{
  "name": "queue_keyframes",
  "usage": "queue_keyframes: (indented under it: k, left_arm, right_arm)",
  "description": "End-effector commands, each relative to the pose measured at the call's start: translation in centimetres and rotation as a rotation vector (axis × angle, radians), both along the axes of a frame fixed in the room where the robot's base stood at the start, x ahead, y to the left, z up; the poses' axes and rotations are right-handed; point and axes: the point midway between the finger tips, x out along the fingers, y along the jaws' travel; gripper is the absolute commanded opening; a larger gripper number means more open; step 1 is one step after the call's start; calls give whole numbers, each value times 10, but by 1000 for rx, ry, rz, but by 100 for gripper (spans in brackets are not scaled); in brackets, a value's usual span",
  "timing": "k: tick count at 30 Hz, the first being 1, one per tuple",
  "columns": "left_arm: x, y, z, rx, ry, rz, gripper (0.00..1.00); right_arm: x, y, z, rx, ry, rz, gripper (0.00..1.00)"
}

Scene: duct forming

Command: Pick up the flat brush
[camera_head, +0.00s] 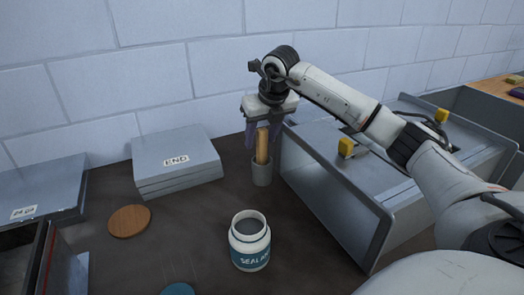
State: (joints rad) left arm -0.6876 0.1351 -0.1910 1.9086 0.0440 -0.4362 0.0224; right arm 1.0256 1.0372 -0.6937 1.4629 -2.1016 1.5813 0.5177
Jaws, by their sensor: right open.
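A flat brush with a wooden handle (262,146) stands upright in a small grey cup (262,172) near the middle of the table. Its lower end is hidden in the cup. My right gripper (262,138) points down over the brush, with its fingers on either side of the handle. It is open, and I cannot tell whether a finger touches the handle. My left gripper is not in view.
A white sealant jar (250,246) stands in front of the cup. A large grey metal duct (335,190) with yellow-handled clamps (346,147) is close on the right. Stacked panels marked END (175,158) and a round wooden disc (129,221) lie left. A brick wall (180,60) rises behind.

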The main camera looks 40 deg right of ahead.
Motion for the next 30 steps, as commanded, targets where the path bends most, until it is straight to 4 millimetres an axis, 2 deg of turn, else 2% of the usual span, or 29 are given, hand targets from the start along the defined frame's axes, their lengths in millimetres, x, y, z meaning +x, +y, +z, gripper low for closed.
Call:
queue_keyframes:
  k: [5,12,13,21,30]
  left_arm:
    - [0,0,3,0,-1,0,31]
    - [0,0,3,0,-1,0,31]
    - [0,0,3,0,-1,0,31]
    - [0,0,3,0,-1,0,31]
    - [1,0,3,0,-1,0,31]
  right_arm:
    - [8,-2,-19,1,1,-1,45]
    - [9,-3,-21,0,0,0,45]
    - [9,-3,-21,0,0,0,44]
    - [9,-3,-21,0,-1,0,1]
    - [9,-3,-18,0,-3,-1,1]
